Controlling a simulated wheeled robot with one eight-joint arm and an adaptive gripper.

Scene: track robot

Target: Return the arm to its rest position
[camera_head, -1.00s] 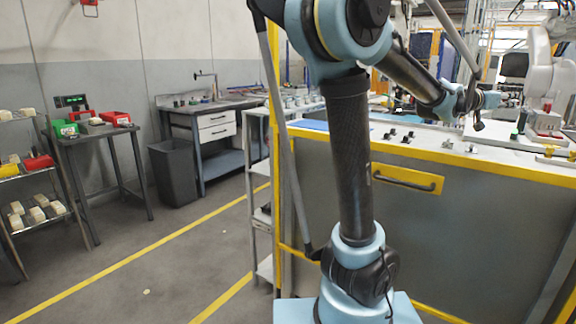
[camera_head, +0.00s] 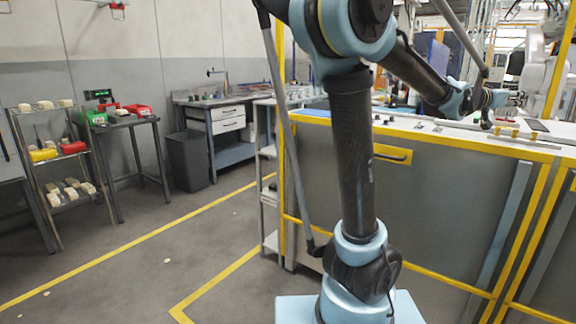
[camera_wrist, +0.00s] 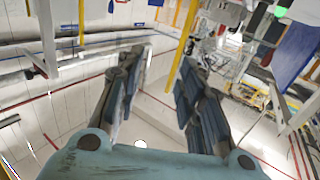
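My arm rises from its light blue base in the middle of the head view, bends at the elbow at the top, and reaches down to the right. Its wrist and my gripper (camera_head: 508,97) are small at the right, above the yellow-edged bench. In the wrist view my gripper (camera_wrist: 157,95) shows two dark fingers spread apart, with a clear gap and nothing between them. The finger state is too small to tell in the head view.
A grey bench with yellow edges (camera_head: 450,215) stands close at the right. A shelf rack (camera_head: 62,165), a small table with red and green bins (camera_head: 135,121) and a dark waste bin (camera_head: 188,160) stand left. The marked floor between is open.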

